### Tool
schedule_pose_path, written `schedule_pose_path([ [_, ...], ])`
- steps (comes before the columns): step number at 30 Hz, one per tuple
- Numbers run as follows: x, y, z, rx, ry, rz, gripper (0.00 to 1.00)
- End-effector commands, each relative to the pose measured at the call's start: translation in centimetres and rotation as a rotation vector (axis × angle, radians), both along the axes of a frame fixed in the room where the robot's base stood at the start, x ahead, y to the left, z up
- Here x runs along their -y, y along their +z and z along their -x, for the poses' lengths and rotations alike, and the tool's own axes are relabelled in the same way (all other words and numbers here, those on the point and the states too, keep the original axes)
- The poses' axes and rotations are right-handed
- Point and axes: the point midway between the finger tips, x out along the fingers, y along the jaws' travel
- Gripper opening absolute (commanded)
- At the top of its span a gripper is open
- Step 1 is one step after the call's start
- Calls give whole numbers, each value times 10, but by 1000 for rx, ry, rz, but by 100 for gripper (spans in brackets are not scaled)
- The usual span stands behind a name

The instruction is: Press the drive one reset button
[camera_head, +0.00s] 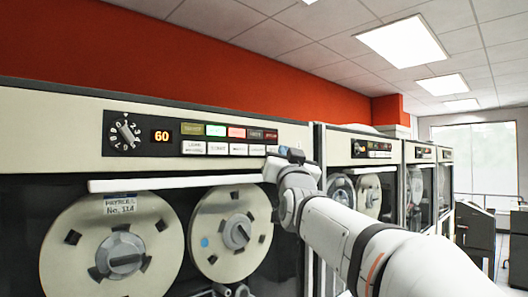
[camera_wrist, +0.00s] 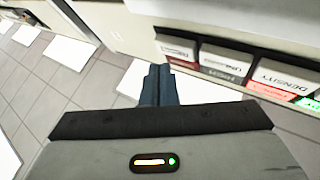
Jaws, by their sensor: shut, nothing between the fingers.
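The nearest tape drive (camera_head: 60,110) carries a black control strip with a lit orange "60". Under a row of colored lamps is a row of white push buttons (camera_head: 237,149). The labels are too small to read in the head view, so I cannot tell which is reset. The wrist view shows several white buttons, one seeming to read density (camera_wrist: 285,78), and an end button (camera_wrist: 176,47) nearest the fingers. My gripper (camera_wrist: 157,84) is shut and empty, beside the row's right end in the head view. Contact with a button is not visible.
A white horizontal bar (camera_head: 180,183) runs above two tape reels (camera_head: 112,250) behind the drive's window. More tape drives (camera_head: 362,155) stand to the right. Tiled floor (camera_wrist: 60,70) is open below in the wrist view.

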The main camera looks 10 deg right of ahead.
Motion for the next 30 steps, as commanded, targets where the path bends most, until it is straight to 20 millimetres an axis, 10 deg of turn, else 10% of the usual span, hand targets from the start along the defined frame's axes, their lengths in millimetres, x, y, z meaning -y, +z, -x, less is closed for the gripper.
schedule_pose_path([
  [30, -5, 0, -8, 0, 0, 0, 0],
])
